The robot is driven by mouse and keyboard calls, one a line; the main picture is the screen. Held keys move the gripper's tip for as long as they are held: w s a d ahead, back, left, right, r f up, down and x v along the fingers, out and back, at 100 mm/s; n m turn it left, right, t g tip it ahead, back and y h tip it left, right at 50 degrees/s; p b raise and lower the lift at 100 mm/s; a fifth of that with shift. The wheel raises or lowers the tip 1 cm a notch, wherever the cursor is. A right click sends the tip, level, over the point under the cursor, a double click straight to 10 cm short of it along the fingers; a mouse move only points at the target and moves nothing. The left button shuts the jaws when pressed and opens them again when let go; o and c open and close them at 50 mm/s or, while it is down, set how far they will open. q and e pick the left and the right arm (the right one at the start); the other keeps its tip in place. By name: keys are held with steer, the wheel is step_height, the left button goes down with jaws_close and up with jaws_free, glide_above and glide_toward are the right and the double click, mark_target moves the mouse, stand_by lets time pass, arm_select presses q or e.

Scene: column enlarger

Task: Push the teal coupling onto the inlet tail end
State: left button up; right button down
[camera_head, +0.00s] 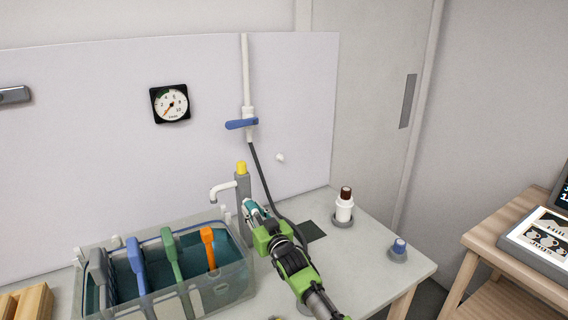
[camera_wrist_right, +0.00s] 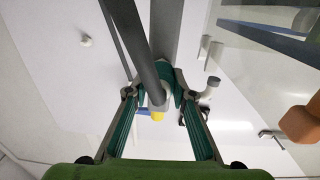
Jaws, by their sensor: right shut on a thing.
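My right gripper (camera_head: 254,212) reaches in from the lower right, at the foot of a grey post (camera_head: 243,188) with a yellow cap. In the right wrist view its two fingers (camera_wrist_right: 159,93) are closed in on a teal piece (camera_wrist_right: 168,74), which looks like the coupling. A dark grey hose (camera_head: 266,180) hangs from the wall valve and passes behind the gripper. The inlet tail end cannot be made out clearly, nor whether the coupling touches it. My left gripper is not in view.
A clear bin (camera_head: 246,284) with several coloured-handled tools stands left of my right arm. A white bottle with a brown cap (camera_head: 345,194) and a blue-topped piece (camera_head: 399,246) stand on the right of the table. A blue-lever valve (camera_head: 241,124) is above.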

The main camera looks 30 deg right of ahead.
mark_target(257, 216)
steer(key=c, duration=1.7)
jaws_free()
steer(key=shift+s+r, duration=0.1)
steer(key=shift+s, duration=0.05)
steer(key=shift+s+a+p, duration=0.2)
steer(key=shift+s+p, duration=1.55)
steer(key=shift+s, duration=0.15)
steer(key=shift+s, duration=0.15)
steer(key=shift+s, duration=0.2)
steer(key=s, duration=0.7)
steer(key=s+a, duration=0.1)
steer(key=s, duration=0.3)
steer(key=shift+s, duration=0.35)
